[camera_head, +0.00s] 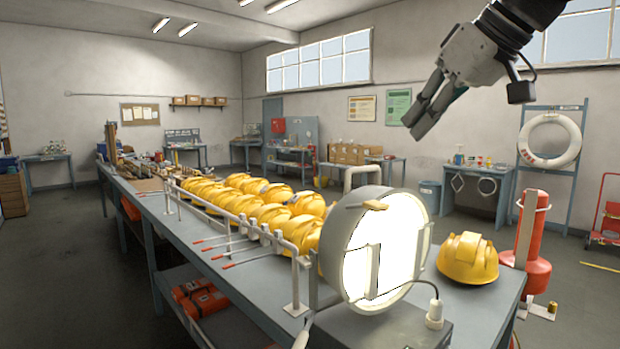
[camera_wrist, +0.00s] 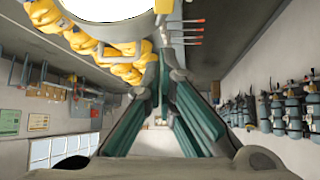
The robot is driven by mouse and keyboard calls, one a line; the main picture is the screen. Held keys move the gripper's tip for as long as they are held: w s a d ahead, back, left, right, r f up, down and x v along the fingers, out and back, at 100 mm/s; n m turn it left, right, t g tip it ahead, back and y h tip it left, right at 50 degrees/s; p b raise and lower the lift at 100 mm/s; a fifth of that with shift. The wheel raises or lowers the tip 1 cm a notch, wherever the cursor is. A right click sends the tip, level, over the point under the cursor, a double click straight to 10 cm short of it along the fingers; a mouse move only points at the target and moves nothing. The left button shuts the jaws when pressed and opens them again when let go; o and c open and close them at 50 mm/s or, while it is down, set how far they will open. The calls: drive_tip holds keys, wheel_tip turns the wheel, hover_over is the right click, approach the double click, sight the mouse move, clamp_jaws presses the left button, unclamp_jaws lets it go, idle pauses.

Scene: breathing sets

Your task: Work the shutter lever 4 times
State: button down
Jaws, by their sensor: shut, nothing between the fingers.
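A large round signal lamp (camera_head: 345,251) with a bright white face stands at the near end of the long bench. Upright bars cross its lit face. In the wrist view, the lamp's white face (camera_wrist: 105,6) is cut off at the top, beyond the fingers.
Yellow helmets (camera_head: 262,203) fill the bench (camera_head: 215,262) behind the lamp, beside a rail with red-tipped levers (camera_head: 243,258). One helmet (camera_head: 468,258) sits right of the lamp. A corded fitting (camera_head: 434,315) stands in front. A red cylinder (camera_head: 527,250) stands beyond the bench end.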

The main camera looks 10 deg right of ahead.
hover_over(383, 204)
wheel_tip(383, 204, down, 6)
drive_tip(key=shift+s+d+f+p, duration=0.1)
drive_tip(key=shift+s+f+p, duration=0.05)
drive_tip(key=shift+f+p, duration=0.15)
drive_tip(key=f, duration=0.3)
drive_tip(key=shift+w+f+p, duration=0.1)
drive_tip(key=shift+w+p, duration=0.15)
drive_tip(key=shift+p, duration=0.05)
drive_tip(key=shift+f, duration=0.65)
